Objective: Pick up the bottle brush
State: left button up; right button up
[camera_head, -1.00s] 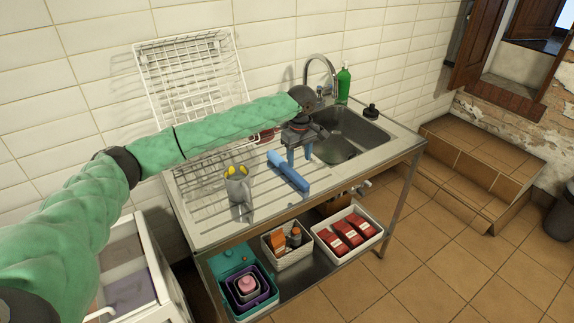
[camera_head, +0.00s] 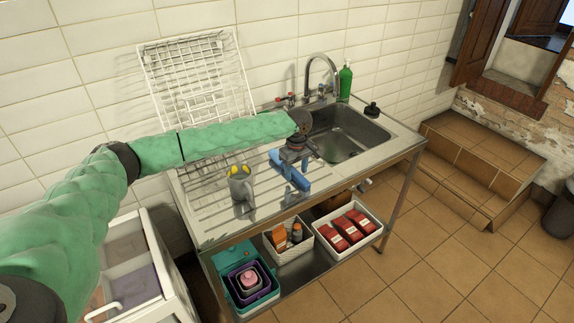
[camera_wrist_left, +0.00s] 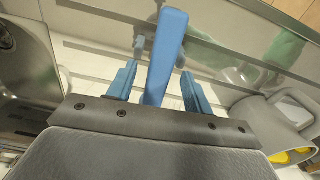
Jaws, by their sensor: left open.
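A plain blue bar (camera_head: 291,175), which looks like the bottle brush's handle, lies on the ribbed drainboard left of the sink. No bristles can be made out. My left gripper (camera_head: 290,166) is open and low over the bar. In the left wrist view the blue bar (camera_wrist_left: 166,48) runs between the two blue fingers of my left gripper (camera_wrist_left: 160,82), with a gap on each side. The gripper body hides the bar's near end. My right gripper is not in view.
A grey jug (camera_head: 241,190) with yellow things inside stands on the drainboard left of the bar. A white wire rack (camera_head: 198,75) leans on the wall behind. The sink basin (camera_head: 348,140) lies to the right, with a green bottle (camera_head: 345,82) beyond it.

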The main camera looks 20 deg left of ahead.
pick_arm(q)
jog(key=shift+f, duration=0.15)
jog(key=c, duration=1.1)
